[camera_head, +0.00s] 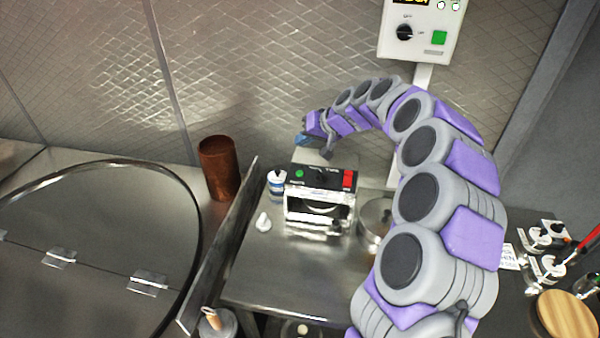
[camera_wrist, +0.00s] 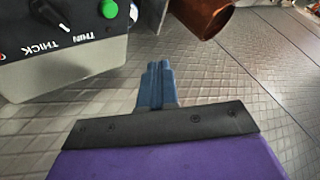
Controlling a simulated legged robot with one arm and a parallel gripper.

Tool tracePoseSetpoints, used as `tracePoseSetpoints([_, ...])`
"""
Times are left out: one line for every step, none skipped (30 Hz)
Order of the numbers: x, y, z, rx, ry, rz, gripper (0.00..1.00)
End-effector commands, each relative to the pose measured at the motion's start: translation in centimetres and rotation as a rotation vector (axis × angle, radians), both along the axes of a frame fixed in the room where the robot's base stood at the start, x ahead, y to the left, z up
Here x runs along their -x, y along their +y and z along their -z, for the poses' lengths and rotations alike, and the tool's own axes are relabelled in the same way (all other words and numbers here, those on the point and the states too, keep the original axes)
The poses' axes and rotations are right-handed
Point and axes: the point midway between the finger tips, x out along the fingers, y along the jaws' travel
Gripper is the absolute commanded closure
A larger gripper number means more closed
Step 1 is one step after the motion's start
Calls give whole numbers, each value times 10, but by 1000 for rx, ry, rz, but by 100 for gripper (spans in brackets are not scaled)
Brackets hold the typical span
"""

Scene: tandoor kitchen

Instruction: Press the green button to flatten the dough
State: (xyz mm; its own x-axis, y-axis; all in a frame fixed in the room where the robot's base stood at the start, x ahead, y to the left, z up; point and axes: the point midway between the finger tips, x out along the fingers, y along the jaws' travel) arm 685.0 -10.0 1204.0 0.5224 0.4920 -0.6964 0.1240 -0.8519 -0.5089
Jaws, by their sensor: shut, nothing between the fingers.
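The dough press (camera_head: 318,200) stands on the steel counter, with a black top panel. Its green button (camera_head: 299,174) is at the left of that panel, and a red switch (camera_head: 348,179) is at the right. In the wrist view the green button (camera_wrist: 109,9) shows at the top, beside a dial marked THIN and THICK. My gripper (camera_head: 301,139) is above and behind the press, apart from the button. In the wrist view its blue fingers (camera_wrist: 157,72) are together and empty, to the right of and below the button. I cannot clearly make out the dough.
A copper cup (camera_head: 219,168) stands left of the press, behind an upright metal panel (camera_head: 222,245). A blue-and-white jar (camera_head: 277,184) and a small white item (camera_head: 263,222) are close by. A metal pot (camera_head: 375,218) is at the right. A wall control box (camera_head: 422,30) has another green button.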

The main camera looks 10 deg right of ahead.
Motion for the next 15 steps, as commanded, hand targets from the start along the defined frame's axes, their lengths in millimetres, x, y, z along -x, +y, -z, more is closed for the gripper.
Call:
tracePoseSetpoints([0, 0, 3, 0, 1, -1, 100])
tracePoseSetpoints([0, 0, 5, 0, 1, 0, 100])
tracePoseSetpoints([0, 0, 8, -1, 2, -1, 100])
tracePoseSetpoints([0, 0, 11, -1, 2, -1, 100])
tracePoseSetpoints([0, 1, 14, -1, 3, -1, 100])
tracePoseSetpoints([0, 1, 18, -1, 3, -1, 100])
tracePoseSetpoints([0, 1, 21, -1, 3, -1, 100])
tracePoseSetpoints([0, 1, 25, -1, 3, -1, 100])
tracePoseSetpoints([0, 1, 30, -1, 3, -1, 100])
tracePoseSetpoints([0, 0, 34, 0, 2, -1, 100])
tracePoseSetpoints([0, 0, 38, 0, 2, -1, 100])
tracePoseSetpoints([0, 0, 43, 0, 2, 1, 100])
tracePoseSetpoints([0, 0, 47, 0, 1, 1, 100])
tracePoseSetpoints([0, 0, 51, 0, 1, 1, 100])
tracePoseSetpoints([0, 0, 56, 0, 1, 1, 100])
